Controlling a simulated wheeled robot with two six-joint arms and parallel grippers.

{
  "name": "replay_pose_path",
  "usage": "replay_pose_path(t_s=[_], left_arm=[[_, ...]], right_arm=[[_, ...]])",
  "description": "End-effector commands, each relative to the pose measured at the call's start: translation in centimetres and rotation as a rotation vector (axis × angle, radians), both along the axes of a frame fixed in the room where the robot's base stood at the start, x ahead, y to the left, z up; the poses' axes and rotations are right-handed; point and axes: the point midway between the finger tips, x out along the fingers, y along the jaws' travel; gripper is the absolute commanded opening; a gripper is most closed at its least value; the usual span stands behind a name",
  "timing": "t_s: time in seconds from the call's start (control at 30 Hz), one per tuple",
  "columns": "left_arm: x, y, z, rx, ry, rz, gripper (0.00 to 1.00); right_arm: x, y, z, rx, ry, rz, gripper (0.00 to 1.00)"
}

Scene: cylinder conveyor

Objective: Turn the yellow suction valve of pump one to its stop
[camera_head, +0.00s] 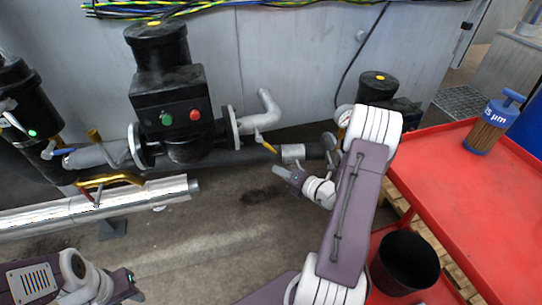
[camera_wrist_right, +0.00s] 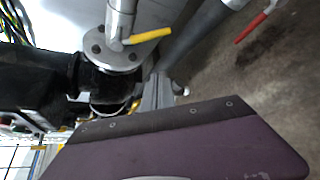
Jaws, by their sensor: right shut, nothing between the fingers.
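A pump with a green and a red button (camera_head: 180,117) stands at the back wall; I cannot read its number. A yellow valve lever (camera_head: 265,142) sits on the grey pipe right of its flange. In the right wrist view a yellow lever (camera_wrist_right: 148,36) juts from a pipe above a bolted flange. My right gripper (camera_head: 277,170) is shut and empty, below and slightly right of the yellow lever in the head view, apart from it. Its grey fingers (camera_wrist_right: 158,92) show partly past my purple hand in the wrist view. Part of my left arm shows at bottom left; its fingers do not show.
A yellow-handled valve (camera_head: 108,181) sits by the silver pipe (camera_head: 150,194) at left. A red lever (camera_wrist_right: 252,27) shows in the wrist view. A red cart (camera_head: 450,180) with a filter canister (camera_head: 487,128) stands at right, a black bucket (camera_head: 405,263) below. Floor in the middle is free.

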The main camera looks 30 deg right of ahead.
Motion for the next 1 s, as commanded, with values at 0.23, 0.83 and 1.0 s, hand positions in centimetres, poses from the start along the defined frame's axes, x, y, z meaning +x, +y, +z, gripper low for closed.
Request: replay_pose_path(t_s=[0.23, 0.83, 1.0], left_arm=[[0.0, 0.0, -2.3, 0.0, 0.0, -0.001, 0.37], [0.0, 0.0, -1.4, -0.001, -0.001, -0.001, 0.37], [0.0, 0.0, -1.5, -0.001, 0.0, -0.001, 0.37]], right_arm=[[4.6, 1.3, -1.9, -0.004, -0.003, 0.009, 0.0], [8.9, -1.3, -0.4, -0.002, -0.002, 0.003, 0.0], [8.8, -1.3, -0.5, -0.002, -0.001, 0.004, 0.0]])
